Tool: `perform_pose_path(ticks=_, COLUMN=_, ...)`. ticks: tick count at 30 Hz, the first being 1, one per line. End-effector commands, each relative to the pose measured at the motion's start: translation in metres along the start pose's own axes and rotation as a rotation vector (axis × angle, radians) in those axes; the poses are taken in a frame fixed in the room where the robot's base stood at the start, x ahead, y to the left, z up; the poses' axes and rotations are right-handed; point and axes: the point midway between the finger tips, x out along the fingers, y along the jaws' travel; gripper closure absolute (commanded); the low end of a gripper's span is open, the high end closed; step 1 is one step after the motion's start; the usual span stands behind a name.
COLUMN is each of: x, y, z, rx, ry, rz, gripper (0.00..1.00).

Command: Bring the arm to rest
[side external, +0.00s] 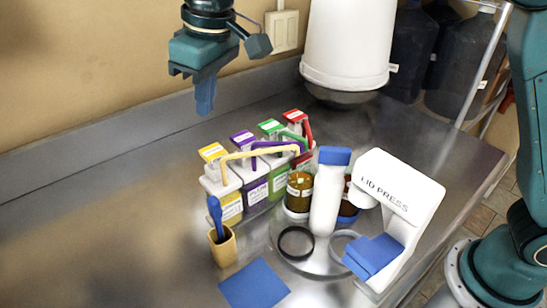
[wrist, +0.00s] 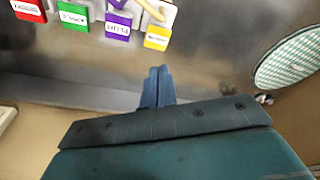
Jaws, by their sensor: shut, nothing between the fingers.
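My gripper (side external: 205,95) hangs high above the back left of the steel counter (side external: 100,215) in the side external view, pointing down. Its blue fingers are closed together and hold nothing. In the wrist view the fingers (wrist: 158,87) also lie side by side with no object between them. The gripper is apart from the counter and from everything on it.
Below and right stand several colour-lidded containers in a white rack (side external: 222,187), a tan cup (side external: 223,247) with a blue-handled tool, a white press (side external: 395,200), a white bottle (side external: 326,200) and a blue mat (side external: 254,285). A white bucket (side external: 347,45) is right. The left counter is clear.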

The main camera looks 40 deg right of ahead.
Motion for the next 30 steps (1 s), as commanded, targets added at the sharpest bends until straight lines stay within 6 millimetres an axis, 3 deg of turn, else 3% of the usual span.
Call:
perform_pose_path(ticks=8, x=-0.002, y=0.002, z=0.002, rx=0.004, ry=0.002, rz=0.001, gripper=1.00)
perform_pose_path(ticks=14, x=-0.015, y=0.018, z=0.015, rx=0.029, ry=0.017, rz=0.006, gripper=1.00)
perform_pose_path(ticks=20, x=-0.040, y=0.047, z=0.048, rx=0.083, ry=0.048, rz=0.018, gripper=1.00)
perform_pose_path(ticks=30, x=-0.075, y=0.093, z=0.130, rx=0.193, ry=0.112, rz=0.049, gripper=1.00)
